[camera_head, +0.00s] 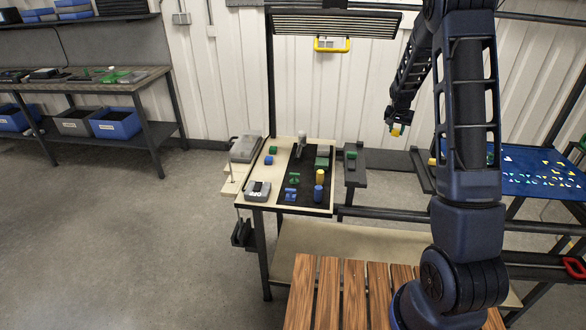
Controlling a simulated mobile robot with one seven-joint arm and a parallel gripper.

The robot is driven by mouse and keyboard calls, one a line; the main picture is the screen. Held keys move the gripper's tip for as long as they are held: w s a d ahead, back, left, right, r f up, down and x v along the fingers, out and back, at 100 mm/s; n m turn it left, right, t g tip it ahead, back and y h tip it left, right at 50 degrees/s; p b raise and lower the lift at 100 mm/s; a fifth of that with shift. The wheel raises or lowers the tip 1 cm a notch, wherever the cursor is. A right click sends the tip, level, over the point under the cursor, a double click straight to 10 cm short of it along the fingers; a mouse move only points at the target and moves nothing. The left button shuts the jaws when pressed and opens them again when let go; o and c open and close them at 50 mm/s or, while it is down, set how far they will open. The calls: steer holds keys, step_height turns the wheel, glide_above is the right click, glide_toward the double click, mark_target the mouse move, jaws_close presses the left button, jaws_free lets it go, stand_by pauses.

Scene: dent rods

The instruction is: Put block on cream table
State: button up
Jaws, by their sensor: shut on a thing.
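My gripper (397,129) is at the end of my raised arm, right of and higher in the picture than the cream table. It is shut on a small yellow block (396,132), partly hidden by the jaws. The cream table (258,212) has a pale top with a black mat along its right part. A small green block (273,150) and a small blue block (269,160) rest on the bare pale strip at its left.
A grey device (258,189) lies front left. A small dark side shelf (355,175) is right of the table. A blue board (525,172) is further right.

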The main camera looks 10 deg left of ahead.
steer(key=a, duration=0.5)
steer(key=s+a+n, duration=0.1)
steer(key=a, duration=0.5)
steer(key=a+n, duration=0.1)
steer(key=a, duration=0.4)
steer(key=shift+s+a+r+y, duration=0.15)
steer(key=shift+s+a+y, duration=0.15)
steer(key=s+a+r+n, duration=0.1)
steer(key=s+a+r, duration=0.15)
steer(key=a, duration=1.15)
step_height(320, 180, up, 3)
steer(key=n+y, duration=0.1)
glide_above(265, 173)
steer(key=s, duration=0.2)
steer(key=shift+t, duration=0.3)
steer(key=f, duration=1.9)
steer(key=shift+w+f, duration=0.2)
steer(key=shift+f, duration=0.2)
steer(key=shift+f, duration=0.1)
steer(key=o, duration=1)
steer(key=shift+c, duration=0.2)
steer(key=v, duration=1.2)
